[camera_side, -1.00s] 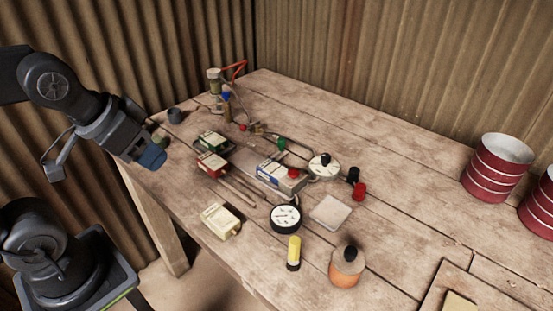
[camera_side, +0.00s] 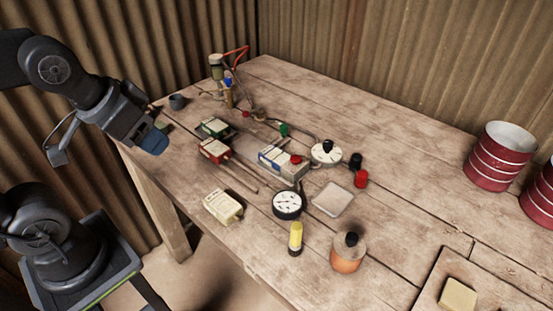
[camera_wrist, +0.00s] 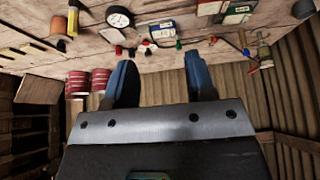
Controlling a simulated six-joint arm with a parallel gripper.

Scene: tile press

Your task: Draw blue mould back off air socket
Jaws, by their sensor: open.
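A blue-edged box with white labels (camera_side: 274,162), which looks like the blue mould, lies mid-table. It meets a grey part with a red knob (camera_side: 296,160); I cannot tell whether that is the air socket or how firmly they are joined. The blue box also shows at the top of the wrist view (camera_wrist: 162,28). My gripper (camera_side: 153,143) is over the table's left edge, well apart from the box. Its two blue fingers stand wide apart and empty in the wrist view (camera_wrist: 158,62).
A red box (camera_side: 214,150), a green box (camera_side: 214,127) and a cream box (camera_side: 222,207) lie nearby. A round gauge (camera_side: 288,204), a white dial (camera_side: 326,152), a yellow tube (camera_side: 295,237) and an orange jar (camera_side: 347,254) surround the blue box.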

